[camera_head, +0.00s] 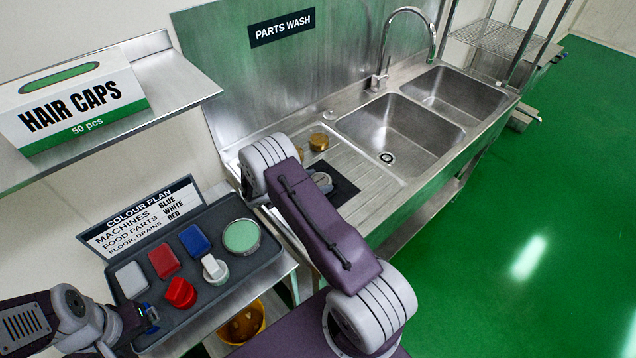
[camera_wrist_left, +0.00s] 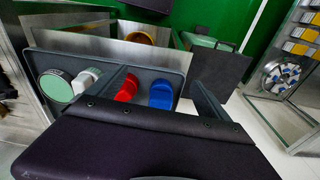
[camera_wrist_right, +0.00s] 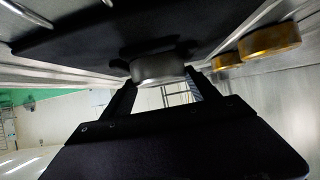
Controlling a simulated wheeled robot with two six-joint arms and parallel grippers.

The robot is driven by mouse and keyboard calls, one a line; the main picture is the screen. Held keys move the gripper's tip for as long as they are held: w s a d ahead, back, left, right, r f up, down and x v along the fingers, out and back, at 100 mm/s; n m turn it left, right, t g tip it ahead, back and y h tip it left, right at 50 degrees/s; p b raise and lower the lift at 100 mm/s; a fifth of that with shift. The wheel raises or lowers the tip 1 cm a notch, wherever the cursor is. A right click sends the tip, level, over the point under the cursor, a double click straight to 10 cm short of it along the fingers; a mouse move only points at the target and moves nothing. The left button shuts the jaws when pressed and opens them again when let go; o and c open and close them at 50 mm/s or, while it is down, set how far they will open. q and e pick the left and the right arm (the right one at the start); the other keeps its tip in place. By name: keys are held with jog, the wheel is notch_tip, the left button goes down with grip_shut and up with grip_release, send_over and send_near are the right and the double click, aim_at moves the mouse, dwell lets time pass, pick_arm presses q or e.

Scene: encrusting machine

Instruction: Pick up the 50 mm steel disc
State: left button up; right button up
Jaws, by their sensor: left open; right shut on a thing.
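The steel disc (camera_wrist_right: 158,68) is a dull grey round piece in the right wrist view. My right gripper (camera_wrist_right: 155,85) is shut on it, one finger at each side, close to a black mat (camera_wrist_right: 90,28). In the head view my right arm covers most of this mat (camera_head: 343,191). A small round grey shape (camera_head: 322,181) shows there past the arm; I cannot tell if it is the disc. My left gripper (camera_head: 150,318) is open and empty at the front of the grey tray (camera_head: 262,262), near the blue brush; it also shows in the left wrist view (camera_wrist_left: 165,88).
A brass weight (camera_head: 319,141) stands on the drainboard behind the mat; another is partly hidden by my arm. Two sink basins (camera_head: 400,128) with a tap lie to the right. The tray holds coloured brushes and a green-topped round tin (camera_head: 241,236). A hair-caps box (camera_head: 70,105) sits on the shelf.

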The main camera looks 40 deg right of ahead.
aim_at(318, 182)
jog(key=shift+r, duration=0.45)
notch_tip(318, 182, up, 3)
jog(key=shift+s+d+b, duration=0.1)
jog(key=shift+s+b, duration=0.05)
jog(key=shift+b, duration=0.65)
jog(key=s+d+r+b, duration=0.2)
jog(key=s+r, duration=0.4)
jog(key=s, duration=0.5)
jog(key=shift+d+r+b, duration=0.35)
jog(key=shift+r+b, duration=0.05)
jog(key=shift+b, duration=0.25)
